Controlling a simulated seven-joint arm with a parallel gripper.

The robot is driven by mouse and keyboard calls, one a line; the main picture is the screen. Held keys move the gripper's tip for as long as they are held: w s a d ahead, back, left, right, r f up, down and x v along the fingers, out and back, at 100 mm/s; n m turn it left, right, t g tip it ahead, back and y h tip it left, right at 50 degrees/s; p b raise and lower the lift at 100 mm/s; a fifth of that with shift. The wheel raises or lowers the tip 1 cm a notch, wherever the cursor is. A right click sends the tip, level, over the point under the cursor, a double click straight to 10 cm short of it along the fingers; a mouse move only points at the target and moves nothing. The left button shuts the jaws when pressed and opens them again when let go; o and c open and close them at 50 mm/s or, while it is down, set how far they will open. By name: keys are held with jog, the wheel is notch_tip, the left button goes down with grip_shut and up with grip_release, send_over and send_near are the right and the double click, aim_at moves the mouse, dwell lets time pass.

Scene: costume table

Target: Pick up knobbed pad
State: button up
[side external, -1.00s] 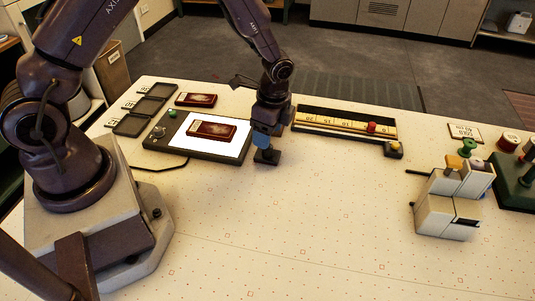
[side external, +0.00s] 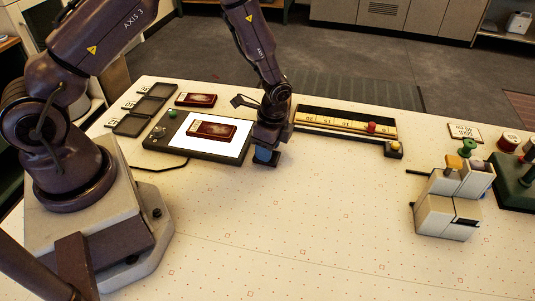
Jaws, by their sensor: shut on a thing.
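The knobbed pad (side external: 273,162) is a small dark block low on the pale dotted table, just right of the light panel's front corner. Little of it shows; its knob is hidden by my gripper. My gripper (side external: 264,154), with a blue part at its lower end, points down at the pad and is shut on it. I cannot tell whether the pad touches the table.
A light panel (side external: 180,140) bearing a dark red slide (side external: 212,130) lies to the left. A long dark tray with a yellow scale (side external: 340,121) lies to the right. A white device (side external: 450,205) stands further right. The front table is clear.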

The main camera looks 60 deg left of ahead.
jog(key=shift+s, duration=0.1)
jog(key=shift+r, duration=0.25)
notch_tip(320, 180, up, 2)
jog(key=shift+r, duration=0.2)
jog(key=s+r, duration=0.3)
jog(key=s, duration=0.1)
jog(key=s+r, duration=0.3)
jog(key=s, duration=0.2)
jog(key=s+d+r, duration=0.1)
jog(key=s+r, duration=0.3)
jog(key=s, duration=0.1)
